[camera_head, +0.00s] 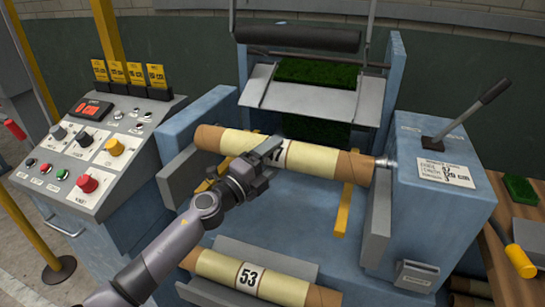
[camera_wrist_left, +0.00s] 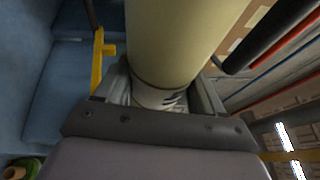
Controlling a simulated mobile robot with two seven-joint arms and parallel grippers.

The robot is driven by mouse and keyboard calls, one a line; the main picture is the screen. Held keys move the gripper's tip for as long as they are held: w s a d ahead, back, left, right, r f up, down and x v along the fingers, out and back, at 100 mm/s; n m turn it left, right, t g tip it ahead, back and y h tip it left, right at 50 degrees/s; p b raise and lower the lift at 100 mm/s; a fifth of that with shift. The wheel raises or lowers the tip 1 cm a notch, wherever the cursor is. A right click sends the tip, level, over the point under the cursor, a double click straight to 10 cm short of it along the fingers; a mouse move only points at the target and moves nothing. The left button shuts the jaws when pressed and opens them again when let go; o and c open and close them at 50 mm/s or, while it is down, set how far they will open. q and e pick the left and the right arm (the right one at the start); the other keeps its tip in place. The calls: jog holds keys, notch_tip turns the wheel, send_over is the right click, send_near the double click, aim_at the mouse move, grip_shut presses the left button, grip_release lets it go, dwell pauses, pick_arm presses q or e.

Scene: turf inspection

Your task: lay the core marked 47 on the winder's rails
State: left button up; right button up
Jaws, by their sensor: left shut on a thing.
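A long cream core with brown ends (camera_head: 315,161) spans the blue winder (camera_head: 180,125). Its label is mostly behind my left gripper (camera_head: 266,150); only what looks like a 7 shows. The gripper is shut around the core's middle; the wrist view also shows the cream core (camera_wrist_left: 185,40) between its fingers (camera_wrist_left: 165,95). The core lies across the winder's yellow rails (camera_head: 343,210); I cannot tell whether it touches them. Its right end is close to a metal spindle (camera_head: 385,163). My right gripper is not in view.
A core marked 53 (camera_head: 215,266) lies in the lower grey cradle. A control panel (camera_head: 85,155) stands at the left. A blue housing with a lever (camera_head: 465,115) stands at the right, beside a wooden bench (camera_head: 520,225). A dark roller (camera_head: 298,38) hangs above.

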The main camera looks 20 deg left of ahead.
pick_arm(q)
jog(key=shift+a+r, duration=0.1)
notch_tip(320, 180, down, 6)
jog(key=b, duration=0.6)
jog(key=shift+f, duration=0.25)
jog(key=o, duration=1.5)
jog(key=v, duration=0.7)
jog(key=shift+s, duration=0.1)
